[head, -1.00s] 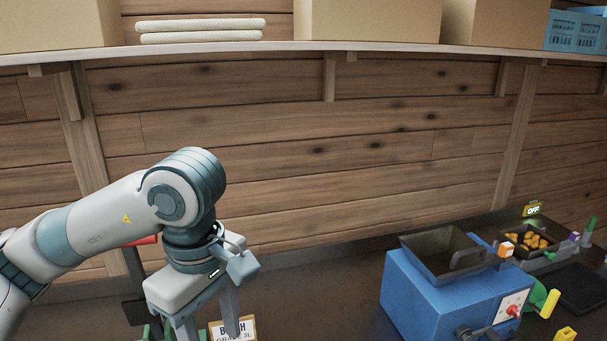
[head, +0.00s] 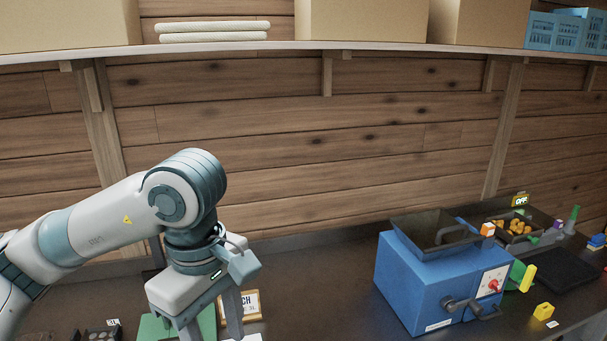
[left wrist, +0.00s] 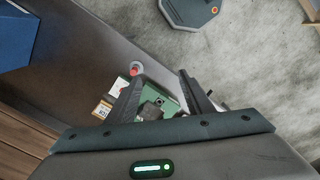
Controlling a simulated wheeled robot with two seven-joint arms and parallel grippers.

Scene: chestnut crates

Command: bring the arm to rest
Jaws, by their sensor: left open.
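My left arm comes in from the left in the head view, bent at a rounded joint, with its left gripper (head: 212,322) pointing down over the dark worktop. Its two grey fingers are apart with nothing seen between them. The left wrist view also shows the gripper (left wrist: 160,78) with its fingers spread and empty, above a green panel (left wrist: 166,91) on the bench. Whether the fingertips touch anything cannot be told. My right gripper is in neither view.
A green board (head: 158,328) and a framed label card (head: 251,304) lie close to the left gripper. A blue machine (head: 418,290) with a hopper stands to the right. Behind it is a tray of chestnuts (head: 518,227). A shelf (head: 300,45) runs above.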

